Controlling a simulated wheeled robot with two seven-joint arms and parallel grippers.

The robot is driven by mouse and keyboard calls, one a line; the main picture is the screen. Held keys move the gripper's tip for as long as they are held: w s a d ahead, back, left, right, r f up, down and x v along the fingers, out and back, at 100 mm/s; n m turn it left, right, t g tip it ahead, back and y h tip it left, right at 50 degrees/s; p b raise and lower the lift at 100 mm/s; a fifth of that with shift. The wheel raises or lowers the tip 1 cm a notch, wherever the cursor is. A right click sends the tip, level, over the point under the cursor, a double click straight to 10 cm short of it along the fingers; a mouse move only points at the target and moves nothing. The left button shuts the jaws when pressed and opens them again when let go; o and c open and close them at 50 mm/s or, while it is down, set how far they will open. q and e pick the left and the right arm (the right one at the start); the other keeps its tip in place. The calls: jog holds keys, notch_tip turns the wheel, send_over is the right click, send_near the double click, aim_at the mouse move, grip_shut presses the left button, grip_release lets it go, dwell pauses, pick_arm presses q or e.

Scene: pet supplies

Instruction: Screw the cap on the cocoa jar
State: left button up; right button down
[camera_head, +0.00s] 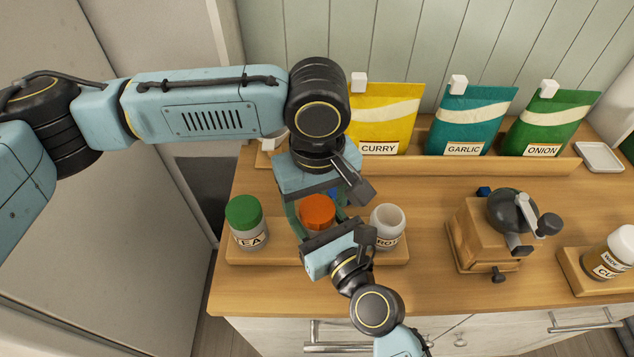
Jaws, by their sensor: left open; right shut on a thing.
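An orange cap (318,210) shows between my two grippers, at the middle of a low wooden jar tray (272,254). The cocoa jar under it is almost wholly hidden by the grippers, and its label cannot be read. Whether the cap sits fully down on it cannot be seen. My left gripper (322,205) comes in from behind and above, open, close to the cap. My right gripper (332,226) reaches in from the front, shut on what appears to be the cocoa jar; its fingertips are mostly hidden.
A tea jar (246,225) with a green lid stands left on the tray; an open, pale jar (387,226) stands right. A grinder (490,230) is further right, with another jar (609,254) beyond. Curry (385,115), garlic (468,118) and onion (545,122) pouches stand behind.

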pick_arm(q)
jog(key=shift+f, duration=0.5)
jog(key=c, duration=1)
jog(key=m, duration=0.6)
jog(key=shift+m, duration=0.3)
jog(key=o, duration=1.1)
jog(key=shift+r, duration=0.1)
